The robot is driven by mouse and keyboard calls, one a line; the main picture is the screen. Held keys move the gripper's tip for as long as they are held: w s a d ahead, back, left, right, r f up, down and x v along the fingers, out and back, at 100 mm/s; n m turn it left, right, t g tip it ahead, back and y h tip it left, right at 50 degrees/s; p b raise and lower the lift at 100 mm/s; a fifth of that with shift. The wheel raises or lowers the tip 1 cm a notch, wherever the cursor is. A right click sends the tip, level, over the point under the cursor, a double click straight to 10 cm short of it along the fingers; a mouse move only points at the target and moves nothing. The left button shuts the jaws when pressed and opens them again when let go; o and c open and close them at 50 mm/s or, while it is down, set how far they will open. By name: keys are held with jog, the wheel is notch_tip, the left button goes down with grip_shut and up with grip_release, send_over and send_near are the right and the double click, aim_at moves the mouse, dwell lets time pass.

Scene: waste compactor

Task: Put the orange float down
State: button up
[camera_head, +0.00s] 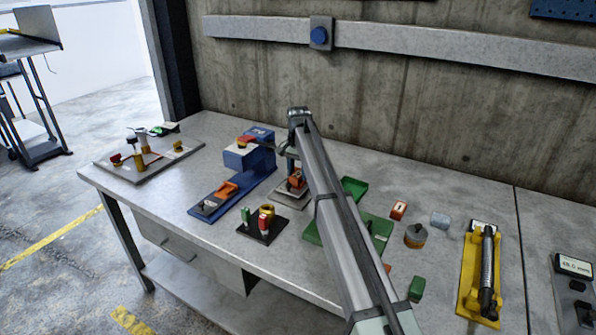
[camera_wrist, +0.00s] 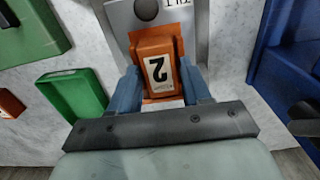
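The orange float (camera_wrist: 157,60), a block with a white label reading 2, sits between the two blue fingers of my gripper (camera_wrist: 160,80) in the wrist view. The fingers are against its two sides, shut on it. A grey plate (camera_wrist: 190,15) with a dark round spot and a partly hidden label lies beneath and beyond it. In the head view the float (camera_head: 296,181) shows over the grey plate (camera_head: 283,200), partly covered by my arm. I cannot tell whether the float touches the plate.
A green tray (camera_wrist: 72,98) lies left in the wrist view. A blue machine (camera_head: 258,165) stands left of my gripper in the head view. A black plate (camera_head: 270,236) is in front. Another orange block (camera_head: 398,210), marked 1, and a yellow fixture (camera_head: 470,275) lie right.

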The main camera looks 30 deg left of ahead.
aim_at(298, 174)
jog(key=shift+o, duration=1.2)
jog(key=shift+r, duration=0.1)
notch_tip(298, 174, up, 12)
